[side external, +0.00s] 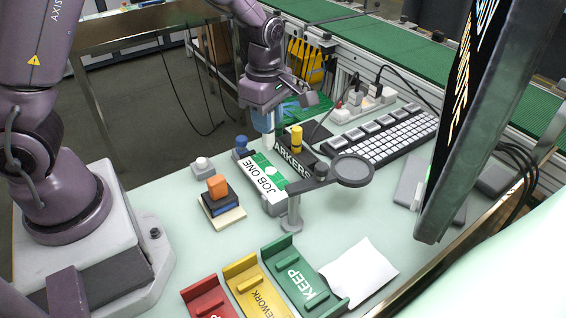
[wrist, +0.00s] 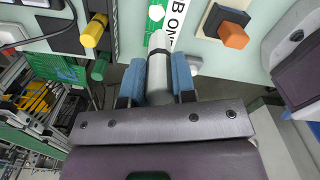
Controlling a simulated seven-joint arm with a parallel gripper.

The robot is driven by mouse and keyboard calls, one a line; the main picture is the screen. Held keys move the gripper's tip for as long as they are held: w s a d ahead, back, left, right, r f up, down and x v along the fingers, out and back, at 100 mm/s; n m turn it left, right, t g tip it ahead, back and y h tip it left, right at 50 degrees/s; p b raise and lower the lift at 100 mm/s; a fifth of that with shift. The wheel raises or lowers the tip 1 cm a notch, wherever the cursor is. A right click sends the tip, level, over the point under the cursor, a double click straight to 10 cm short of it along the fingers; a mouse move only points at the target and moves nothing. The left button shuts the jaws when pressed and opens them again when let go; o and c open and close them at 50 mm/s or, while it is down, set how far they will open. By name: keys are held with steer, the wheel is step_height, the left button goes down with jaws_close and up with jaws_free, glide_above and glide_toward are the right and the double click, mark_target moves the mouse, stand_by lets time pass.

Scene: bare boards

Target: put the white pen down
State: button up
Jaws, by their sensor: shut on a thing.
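The white pen (wrist: 158,72) is a pale cylinder with a dark end, held between the blue fingers of my gripper (wrist: 158,78) in the wrist view. In the side view my gripper (side external: 264,120) points down above the table's far edge, behind the JOB ONE board (side external: 264,180); the pen is mostly hidden by the fingers there. The dark MARKERS holder (side external: 293,160) stands just right of my gripper, with a yellow marker (side external: 296,138) upright in it. The yellow marker (wrist: 94,30) and a green marker (wrist: 98,70) show left of the pen in the wrist view.
A blue knobbed object (side external: 241,145) stands near my gripper. An orange block (side external: 217,186) tops a small stack. A round grey stand (side external: 352,170), keyboard (side external: 385,140) and monitor (side external: 480,130) lie right. Red, yellow and green KEEP (side external: 300,278) trays are in front.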

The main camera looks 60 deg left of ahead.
steer(key=s+d+r+m, duration=0.2)
steer(key=s+d+m, duration=0.1)
steer(key=m, duration=0.4)
steer(key=shift+m, duration=0.5)
steer(key=shift+w+d+f, duration=0.15)
steer(key=shift+w+f, duration=1.95)
steer(key=shift+w, duration=0.1)
steer(key=shift+w+d+f, duration=0.2)
steer(key=shift+w+f, duration=1.95)
steer(key=shift+w, duration=0.05)
steer(key=shift+w+d+f, duration=0.15)
steer(key=shift+w+f, duration=1.95)
steer(key=shift+w, duration=0.1)
steer(key=shift+f, duration=0.1)
steer(key=o, duration=0.9)
step_height(320, 180, up, 12)
steer(key=shift+r, duration=0.25)
